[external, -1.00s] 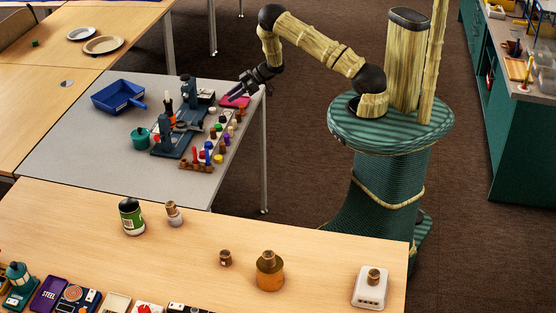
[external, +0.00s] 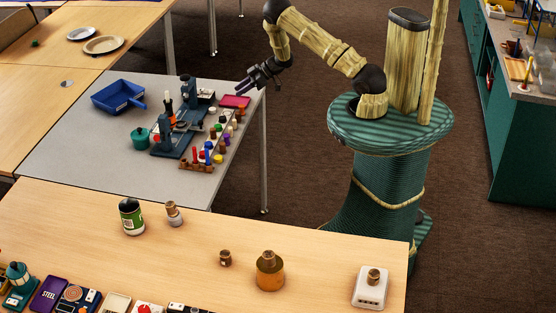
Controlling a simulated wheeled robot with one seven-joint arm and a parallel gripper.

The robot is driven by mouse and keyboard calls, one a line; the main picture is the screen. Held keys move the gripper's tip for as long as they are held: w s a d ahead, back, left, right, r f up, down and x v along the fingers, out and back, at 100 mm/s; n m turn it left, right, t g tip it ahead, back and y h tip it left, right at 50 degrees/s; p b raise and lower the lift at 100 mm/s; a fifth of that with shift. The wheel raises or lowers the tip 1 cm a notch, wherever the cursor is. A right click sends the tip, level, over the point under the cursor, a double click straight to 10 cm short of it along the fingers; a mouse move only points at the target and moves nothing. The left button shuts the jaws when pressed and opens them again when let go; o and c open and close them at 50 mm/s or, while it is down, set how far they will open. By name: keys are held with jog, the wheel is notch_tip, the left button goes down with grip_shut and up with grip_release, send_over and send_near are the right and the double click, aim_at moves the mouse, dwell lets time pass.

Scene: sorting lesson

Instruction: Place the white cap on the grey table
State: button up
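The grey table (external: 75,143) stands left of centre, in front of my arm. A small white round piece (external: 213,110), which looks like the white cap, lies on it near the board of coloured caps; it is too small to be sure. My gripper (external: 240,88) is above the table's right edge, beside the pink tray, to the right of and higher than the white piece.
A blue dustpan (external: 118,95), a teal pot (external: 140,137), a dark blue stand (external: 178,143), a pink tray (external: 236,102) and a rack of coloured pieces (external: 196,165) share the grey table. Its front left is bare. A wooden table (external: 320,250) stands nearer.

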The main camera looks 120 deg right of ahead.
jog(key=shift+w, duration=0.15)
jog(key=w+a+r+g, duration=0.1)
jog(key=w+a+r, duration=0.2)
jog(key=w, duration=0.3)
jog(key=w+a+r+h, duration=0.1)
jog(key=w+a+r, duration=0.3)
jog(key=w, duration=0.2)
jog(key=w+a+r+g, duration=0.1)
jog(key=w+a+r, duration=0.2)
jog(key=w, duration=0.2)
jog(key=w+a+r, duration=0.3)
jog(key=w+a, duration=0.1)
jog(key=a, duration=0.6)
jog(key=s+a+r+n+g+y, duration=0.1)
jog(key=a+r+n+g+y, duration=0.15)
jog(key=a, duration=1.45)
jog(key=s+a+r+n+g+y, duration=0.2)
jog(key=s+a+g, duration=0.1)
jog(key=s+a, duration=0.7)
jog(key=a, duration=0.4)
jog(key=shift+a+y, duration=0.35)
jog(key=shift+a, duration=0.05)
jog(key=shift+r, duration=0.15)
